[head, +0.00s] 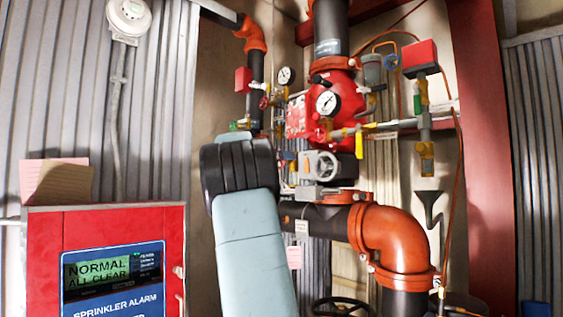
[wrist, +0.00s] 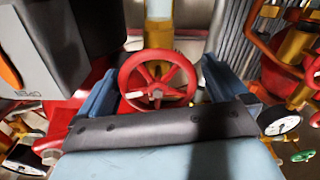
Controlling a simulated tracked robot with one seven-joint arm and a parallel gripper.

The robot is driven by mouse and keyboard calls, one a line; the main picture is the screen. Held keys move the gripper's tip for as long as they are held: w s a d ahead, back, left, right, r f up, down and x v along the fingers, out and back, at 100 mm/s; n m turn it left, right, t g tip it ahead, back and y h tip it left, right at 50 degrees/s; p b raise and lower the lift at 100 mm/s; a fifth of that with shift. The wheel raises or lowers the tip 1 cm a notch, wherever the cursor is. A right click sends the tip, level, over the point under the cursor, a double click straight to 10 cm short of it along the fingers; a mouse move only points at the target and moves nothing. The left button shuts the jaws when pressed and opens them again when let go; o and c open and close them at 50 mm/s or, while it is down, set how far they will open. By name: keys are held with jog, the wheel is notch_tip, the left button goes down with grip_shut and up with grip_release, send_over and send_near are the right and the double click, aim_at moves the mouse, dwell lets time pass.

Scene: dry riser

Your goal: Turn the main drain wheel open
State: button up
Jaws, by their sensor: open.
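A red spoked handwheel (wrist: 172,92), which appears to be the main drain wheel, faces the camera in the wrist view. My gripper (wrist: 158,72) is open, with one blue-grey finger on each side of the wheel. The wheel lies between the fingers; I cannot tell whether either finger touches its rim. In the head view my own arm covers the middle, and the gripper and this wheel are not clearly seen there.
A red alarm panel (head: 115,225) reading "NORMAL ALL CLEAR" stands at the left. Red riser valve (head: 322,110), gauges (head: 327,103) and an orange elbow pipe (head: 398,240) crowd the right. A dark wheel (head: 340,306) is at the bottom. In the wrist view a gauge (wrist: 279,121) sits right of the gripper.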

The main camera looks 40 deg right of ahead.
jog(key=shift+d, duration=0.4)
jog(key=c, duration=0.9)
